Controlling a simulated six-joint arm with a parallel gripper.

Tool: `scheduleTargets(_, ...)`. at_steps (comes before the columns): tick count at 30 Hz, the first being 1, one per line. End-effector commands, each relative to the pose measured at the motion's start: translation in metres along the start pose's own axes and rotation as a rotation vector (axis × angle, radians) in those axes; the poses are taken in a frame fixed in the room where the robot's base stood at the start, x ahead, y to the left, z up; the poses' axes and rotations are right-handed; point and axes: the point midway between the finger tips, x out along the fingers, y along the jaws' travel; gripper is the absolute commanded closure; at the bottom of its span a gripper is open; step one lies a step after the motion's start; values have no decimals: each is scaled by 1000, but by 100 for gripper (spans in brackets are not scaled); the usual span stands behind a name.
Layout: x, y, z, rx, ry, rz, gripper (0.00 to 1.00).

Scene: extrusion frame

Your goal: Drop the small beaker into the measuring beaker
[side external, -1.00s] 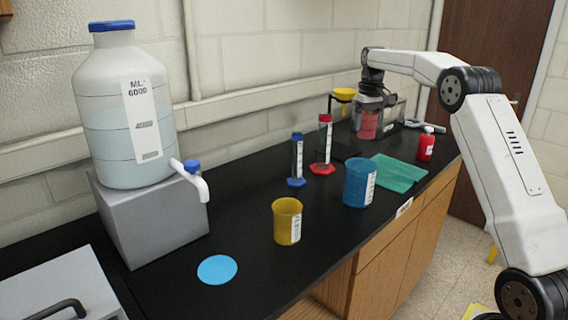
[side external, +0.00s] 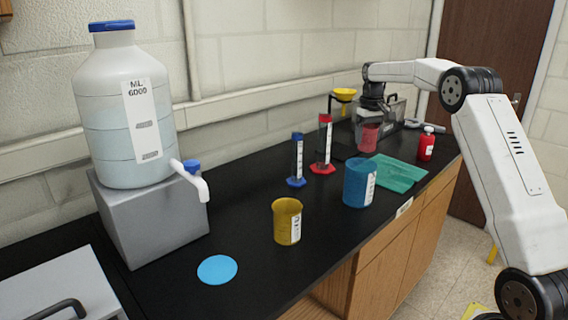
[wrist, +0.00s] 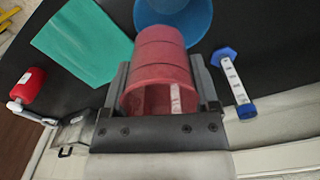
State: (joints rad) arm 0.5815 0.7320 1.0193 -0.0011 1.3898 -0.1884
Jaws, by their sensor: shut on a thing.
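A small pink-red beaker (side external: 368,138) is held between the fingers of my gripper (wrist: 160,82). It fills the middle of the wrist view (wrist: 163,55), its open rim toward the camera. In the side view it hangs upright below my wrist, behind the green sheet. A larger blue beaker (side external: 357,184) with a white label stands on the bench, nearer the camera and apart from the red one. In the wrist view the blue beaker (wrist: 198,22) is partly hidden behind the red one. A yellow beaker (side external: 286,222) with a label stands further forward. Which one is the measuring beaker I cannot tell.
A blue cylinder (side external: 296,160) and a red-topped cylinder (side external: 324,145) stand left of the held beaker. A green sheet (side external: 398,175) lies flat by the blue beaker. A red bottle (side external: 426,144) stands at the right. A grey apparatus (side external: 394,106) is behind.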

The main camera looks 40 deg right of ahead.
Motion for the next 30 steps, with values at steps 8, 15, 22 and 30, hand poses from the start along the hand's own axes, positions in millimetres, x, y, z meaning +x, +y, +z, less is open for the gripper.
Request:
scheduleTargets(8, 14, 0, 0, 0, 0, 0, 87)
scheduleTargets(15, 16, 0, 0, 0, 1, 0, 87)
scheduleTargets(22, 16, 0, 0, 0, 0, 0, 0)
scheduleTargets(30, 13, 0, 0, 0, 1, 0, 0)
